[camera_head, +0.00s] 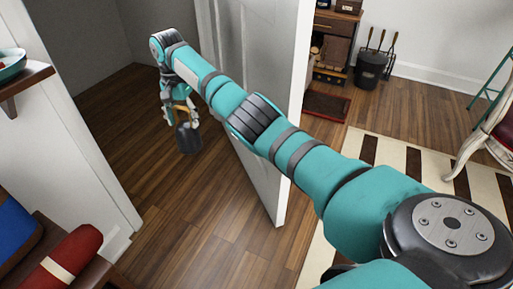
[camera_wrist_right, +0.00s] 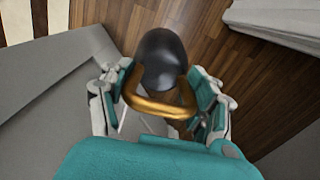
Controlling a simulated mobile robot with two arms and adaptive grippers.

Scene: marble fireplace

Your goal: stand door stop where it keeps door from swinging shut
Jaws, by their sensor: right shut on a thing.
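The door stop (camera_head: 188,138) is a dark grey, rounded weight with a brass-coloured handle. It also shows in the right wrist view (camera_wrist_right: 162,58). My right gripper (camera_head: 180,114) is shut on the handle, with a finger at each side in the wrist view. The door stop hangs below the gripper; whether its base touches the floor I cannot tell. The white door (camera_head: 262,170) stands open, with my right arm crossing in front of it. The door stop appears left of the door, apart from it in the head view. My left gripper is not in view.
A white wall end (camera_head: 85,140) stands left of the wooden floor (camera_head: 190,215). A bench with red and blue cushions (camera_head: 65,258) is at lower left. A striped rug (camera_head: 400,160), a red chair (camera_head: 497,140) and a black bucket with tools (camera_head: 371,72) are right of the door.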

